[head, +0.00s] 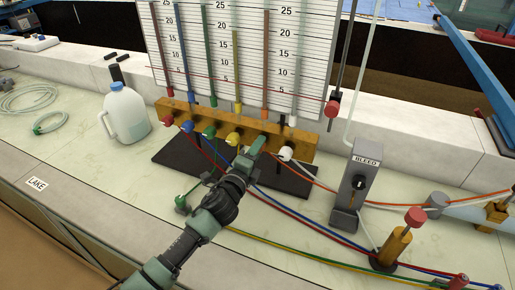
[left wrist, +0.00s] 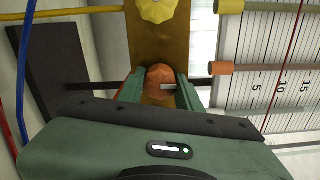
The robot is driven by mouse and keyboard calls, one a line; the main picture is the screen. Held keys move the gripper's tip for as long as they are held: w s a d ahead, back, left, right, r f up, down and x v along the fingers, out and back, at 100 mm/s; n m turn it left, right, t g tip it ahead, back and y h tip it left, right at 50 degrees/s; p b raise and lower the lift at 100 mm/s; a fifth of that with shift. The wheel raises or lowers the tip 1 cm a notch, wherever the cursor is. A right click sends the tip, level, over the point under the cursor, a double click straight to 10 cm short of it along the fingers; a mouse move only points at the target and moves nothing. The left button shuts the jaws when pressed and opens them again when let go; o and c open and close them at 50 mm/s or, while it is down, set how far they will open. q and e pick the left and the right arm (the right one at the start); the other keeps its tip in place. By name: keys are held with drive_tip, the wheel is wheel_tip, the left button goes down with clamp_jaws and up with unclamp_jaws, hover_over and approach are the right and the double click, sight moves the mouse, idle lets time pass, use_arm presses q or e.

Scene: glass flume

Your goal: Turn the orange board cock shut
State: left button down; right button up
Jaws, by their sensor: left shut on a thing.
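The orange board cock (left wrist: 160,84) is an orange faceted knob on the brass manifold block (head: 300,144), with a pale mark on its face. My left gripper (head: 257,147) reaches it from the front and hides it in the head view. In the left wrist view my left gripper (left wrist: 160,95) has one green finger on each side of the knob and is shut on it. I cannot tell the exact angle of the cock. My right gripper is not in view.
Yellow (head: 233,139) and white (head: 285,153) cocks sit close on either side. Coloured hoses run across the bench below. A grey BLEED box (head: 352,185) stands right, a milky jug (head: 126,113) left. A scaled board (head: 330,45) with coloured tubes rises behind.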

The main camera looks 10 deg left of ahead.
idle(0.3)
use_arm(q)
drive_tip(key=c, duration=1)
unclamp_jaws()
drive_tip(key=shift+o, duration=0.2)
drive_tip(key=s+a, duration=0.1)
drive_tip(key=s, duration=0.6)
drive_tip(key=shift+s+a+b, duration=0.25)
drive_tip(key=shift+s+b, duration=0.1)
drive_tip(key=shift+b, duration=0.05)
drive_tip(key=shift+f, duration=0.1)
